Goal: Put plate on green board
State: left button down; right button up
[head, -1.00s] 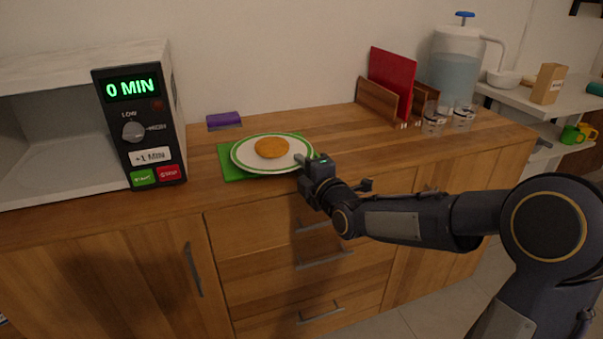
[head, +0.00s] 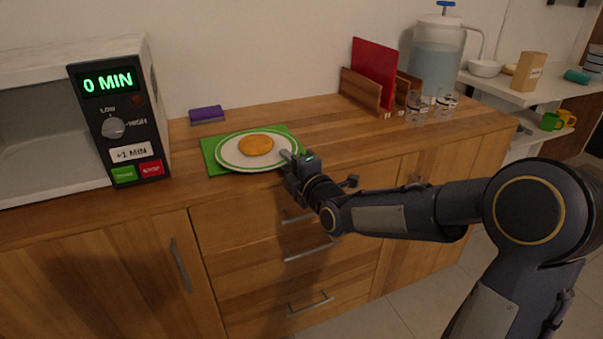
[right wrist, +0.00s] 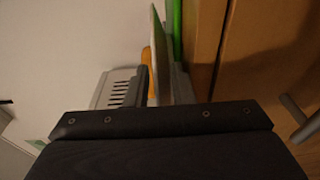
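The white plate (head: 229,155) with a green ring and an orange-brown round food item (head: 256,145) lies level over the green board (head: 208,151) on the wooden counter. Green shows at the plate's left and upper right. In the right wrist view, the plate (right wrist: 158,60) is edge-on, close to the green board (right wrist: 177,28). My right gripper (head: 286,157) is at the plate's right front rim, its fingers on either side of the rim, seemingly shut on it. Whether the plate's underside touches the board is hidden. My left gripper is out of view.
A microwave (head: 120,118) reading 0 MIN stands at the left. A purple sponge (head: 207,113) lies behind the board. A wooden rack (head: 360,88) with a red board, glasses (head: 417,108) and a water pitcher (head: 438,60) stand at the right. Counter between is clear.

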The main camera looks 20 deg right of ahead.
jog(key=s+f+m+g, duration=0.35)
jog(key=s+m, duration=0.35)
jog(key=s, duration=0.5)
jog(key=s+f+m+g, duration=0.3)
jog(key=s+m+g, duration=0.2)
jog(key=s+m, duration=0.5)
jog(key=s+f+m+g, duration=0.4)
jog(key=s+m, duration=0.1)
jog(key=s, duration=0.9)
notch_tip(320, 180, up, 25)
jog(key=p, duration=2.5)
jog(key=shift+y, duration=0.4)
jog(key=shift+f+t, duration=0.15)
jog(key=shift+t, duration=0.1)
